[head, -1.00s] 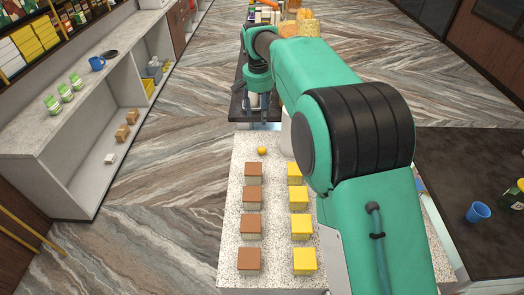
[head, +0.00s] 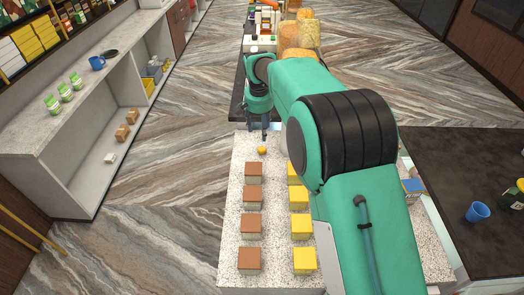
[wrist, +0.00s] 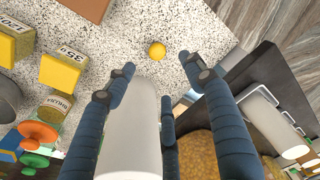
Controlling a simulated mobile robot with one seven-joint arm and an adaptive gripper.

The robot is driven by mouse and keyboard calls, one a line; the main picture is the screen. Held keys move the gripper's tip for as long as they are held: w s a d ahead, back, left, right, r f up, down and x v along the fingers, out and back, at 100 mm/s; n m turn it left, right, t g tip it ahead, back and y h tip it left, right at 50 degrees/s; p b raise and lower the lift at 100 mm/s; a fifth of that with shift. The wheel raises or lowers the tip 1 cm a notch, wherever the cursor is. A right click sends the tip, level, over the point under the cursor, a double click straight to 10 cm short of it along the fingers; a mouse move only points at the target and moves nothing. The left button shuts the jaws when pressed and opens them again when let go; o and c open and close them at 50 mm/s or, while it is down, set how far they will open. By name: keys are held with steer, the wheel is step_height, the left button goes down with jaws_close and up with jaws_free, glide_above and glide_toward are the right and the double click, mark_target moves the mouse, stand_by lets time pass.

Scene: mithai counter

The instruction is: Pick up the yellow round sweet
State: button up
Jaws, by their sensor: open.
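The yellow round sweet (head: 262,150) is a small ball on the speckled light counter (head: 238,180), just beyond the rows of cubes. In the wrist view the sweet (wrist: 157,51) lies beyond the fingertips, apart from them and fully visible. My gripper (head: 262,134) is just past the sweet at the counter's far end. Its blue fingers are spread in the wrist view (wrist: 155,80), open with no sweet between them. A white cylinder (wrist: 130,125) shows between the fingers; I cannot tell how far below them it is.
Brown cubes (head: 252,197) and yellow cubes (head: 301,228) stand in two rows on the near counter. A dark counter (head: 470,160) with a blue cup (head: 478,212) is at right. A white shelf unit (head: 60,150) stands at left. Speckled surface around the sweet is clear.

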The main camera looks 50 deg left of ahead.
glide_above(262, 148)
steer(key=f, duration=0.6)
steer(key=shift+s+a+f+p, duration=0.1)
steer(key=shift+s+f+p, duration=0.1)
steer(key=shift+p, duration=0.2)
steer(key=shift+w+f+p, duration=0.2)
steer(key=shift+f+p, duration=0.55)
steer(key=shift+f, duration=1.8)
steer(key=c, duration=1.2)
